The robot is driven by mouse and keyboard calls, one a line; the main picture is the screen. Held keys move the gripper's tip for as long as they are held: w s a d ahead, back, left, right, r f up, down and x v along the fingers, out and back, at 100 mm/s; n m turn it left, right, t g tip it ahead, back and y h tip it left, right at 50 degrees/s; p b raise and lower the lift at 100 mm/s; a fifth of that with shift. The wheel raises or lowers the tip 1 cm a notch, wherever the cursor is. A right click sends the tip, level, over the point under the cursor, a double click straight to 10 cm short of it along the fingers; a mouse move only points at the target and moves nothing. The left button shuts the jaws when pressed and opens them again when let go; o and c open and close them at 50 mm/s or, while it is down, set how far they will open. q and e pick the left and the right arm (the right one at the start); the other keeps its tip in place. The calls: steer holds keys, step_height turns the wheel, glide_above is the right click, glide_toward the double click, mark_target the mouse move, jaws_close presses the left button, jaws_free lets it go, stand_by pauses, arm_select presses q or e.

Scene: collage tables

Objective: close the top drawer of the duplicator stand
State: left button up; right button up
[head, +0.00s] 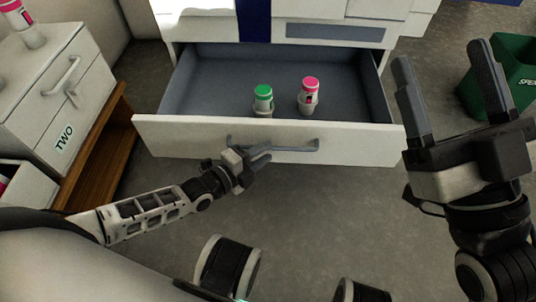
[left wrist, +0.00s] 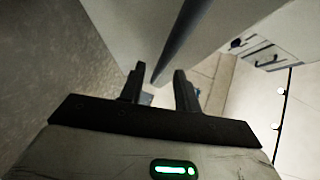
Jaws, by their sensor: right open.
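The stand's top drawer (head: 170,137) is pulled well out in the head view, showing its dark grey interior. A grey bar handle (head: 295,146) runs along its white front. My left gripper (head: 268,152) is at the left part of this handle. In the left wrist view its fingers (left wrist: 158,82) are apart, with a dark bar, apparently the handle, reaching toward the space between them. Whether they touch it is unclear. My right gripper (head: 437,85) is open and empty, raised to the right of the drawer.
A green-capped bottle (head: 263,103) and a pink-capped bottle (head: 309,98) stand inside the drawer. A white cabinet labelled TWO (head: 40,110) with a wooden shelf (head: 105,150) is at left. A green bin (head: 500,75) is at right. The floor before the drawer is clear.

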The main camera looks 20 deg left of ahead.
arm_select(q)
steer(key=shift+x, duration=1.1)
arm_select(e)
steer(key=n+y, duration=0.1)
steer(key=s+r+n+y, duration=0.1)
steer(key=shift+a+r+n+g, duration=0.2)
steer(key=shift+n+g, duration=0.1)
steer(key=shift+n, duration=0.1)
arm_select(q)
jaws_close()
steer(key=shift+a, duration=0.1)
arm_select(e)
steer(key=shift+w+r, duration=0.1)
